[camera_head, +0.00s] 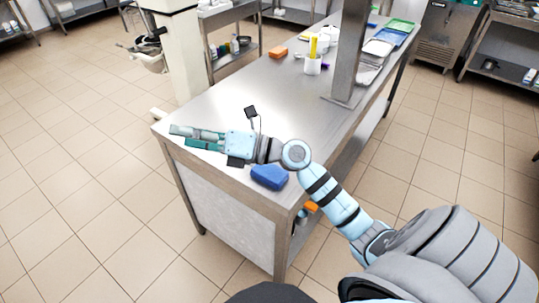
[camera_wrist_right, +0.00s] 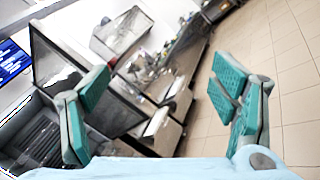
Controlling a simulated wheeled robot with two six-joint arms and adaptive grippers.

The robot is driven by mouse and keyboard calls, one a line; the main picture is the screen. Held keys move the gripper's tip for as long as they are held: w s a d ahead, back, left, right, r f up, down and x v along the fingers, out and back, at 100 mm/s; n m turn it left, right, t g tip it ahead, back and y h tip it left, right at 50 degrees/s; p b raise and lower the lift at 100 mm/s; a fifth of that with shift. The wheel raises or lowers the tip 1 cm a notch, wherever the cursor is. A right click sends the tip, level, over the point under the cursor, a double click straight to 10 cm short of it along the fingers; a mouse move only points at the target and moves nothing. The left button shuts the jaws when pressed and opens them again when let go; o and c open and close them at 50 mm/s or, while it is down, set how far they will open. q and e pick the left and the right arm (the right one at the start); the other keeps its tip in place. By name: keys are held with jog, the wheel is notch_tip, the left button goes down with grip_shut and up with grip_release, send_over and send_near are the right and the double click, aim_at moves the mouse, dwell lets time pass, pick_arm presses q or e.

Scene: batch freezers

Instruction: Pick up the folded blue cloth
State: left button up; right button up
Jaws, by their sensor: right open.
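The folded blue cloth (camera_head: 269,178) lies on the steel table (camera_head: 240,100) near its front edge. My right gripper (camera_head: 181,136) is over the left end of the table, to the left of and beyond the cloth, pointing left. My right forearm and wrist pass just behind the cloth without visibly holding it. In the right wrist view the two teal fingers (camera_wrist_right: 160,82) are wide apart with nothing between them. The cloth does not show in that view. My left gripper is not in view.
An upright steel post (camera_head: 348,55) rises from the table. Behind the arm stand an orange block (camera_head: 278,52), a white cup (camera_head: 312,66) with yellow items, and several trays (camera_head: 378,47). An orange thing (camera_head: 311,207) shows below the tabletop. Tiled floor is clear at left.

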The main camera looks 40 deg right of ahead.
notch_tip(320, 180, down, 6)
jog(key=w+d+n+g+h, duration=0.1)
jog(key=d+n+g+h, duration=0.15)
jog(key=n+g, duration=0.25)
jog(key=g+h, duration=0.6)
jog(key=h, duration=0.5)
send_near(269, 171)
jog(key=f+b, duration=0.1)
jog(key=b, duration=0.3)
jog(key=w+f+b, duration=0.1)
jog(key=f+b, duration=0.1)
jog(key=b, duration=0.1)
jog(key=shift+w+a+f+m+b, duration=0.1)
jog(key=shift+a+m+b, duration=0.05)
jog(key=shift+m+b, duration=0.2)
jog(key=shift+w+f, duration=0.2)
jog(key=shift+f, duration=0.15)
jog(key=x, duration=0.3)
jog(key=shift+s+f, duration=0.15)
jog(key=shift+f, duration=0.8)
jog(key=c, duration=1.2)
